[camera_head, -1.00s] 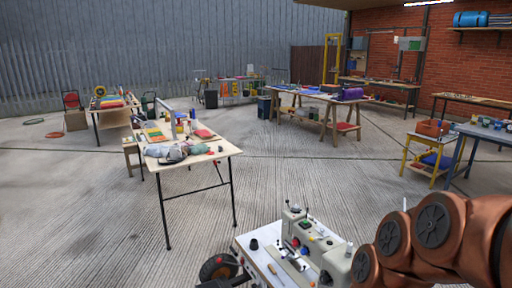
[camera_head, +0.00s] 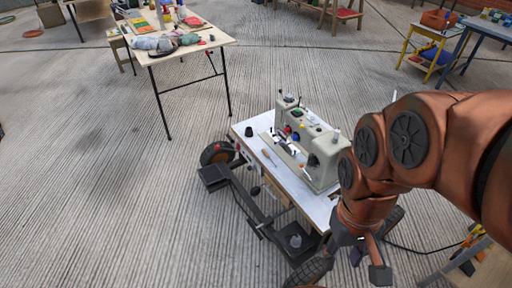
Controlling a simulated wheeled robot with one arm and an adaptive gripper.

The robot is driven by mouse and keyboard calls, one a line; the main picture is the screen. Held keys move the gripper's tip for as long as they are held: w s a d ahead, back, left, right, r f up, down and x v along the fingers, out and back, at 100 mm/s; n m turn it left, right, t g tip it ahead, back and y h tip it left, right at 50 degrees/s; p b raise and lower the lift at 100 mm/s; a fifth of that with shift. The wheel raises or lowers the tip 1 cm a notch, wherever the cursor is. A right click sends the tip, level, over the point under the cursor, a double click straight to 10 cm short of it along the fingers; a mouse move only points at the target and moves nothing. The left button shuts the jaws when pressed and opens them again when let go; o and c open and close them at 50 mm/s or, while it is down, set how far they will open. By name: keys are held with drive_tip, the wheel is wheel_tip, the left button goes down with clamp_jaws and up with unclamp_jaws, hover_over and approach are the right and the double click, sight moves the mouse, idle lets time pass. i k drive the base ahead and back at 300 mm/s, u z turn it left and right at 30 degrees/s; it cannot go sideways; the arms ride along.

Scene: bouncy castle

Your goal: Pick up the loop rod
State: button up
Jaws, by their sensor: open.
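I cannot make out the loop rod for certain. A thin orange-handled tool (camera_head: 269,158) lies on the white-topped sewing table (camera_head: 250,128), in front of the sewing machine (camera_head: 308,135); it is too small to tell what it is. My copper-coloured arm comes in from the right. My gripper (camera_head: 367,262) hangs low at the right of the table, pointing down, with its fingers apart and nothing seen between them. It is clear of the tool and well to its right. The arm hides part of the table's right end.
A black thread spool (camera_head: 249,131) stands on the tabletop. The table has a dark wheeled frame with a pedal bar (camera_head: 258,215). A wooden worktable (camera_head: 180,48) with cloths stands at the upper left. Ribbed concrete floor (camera_head: 100,200) is clear at the left.

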sight(263, 150)
drive_tip(key=u, duration=2.3)
drive_tip(key=i, duration=1.9)
drive_tip(key=z, duration=3.4)
drive_tip(key=i, duration=1)
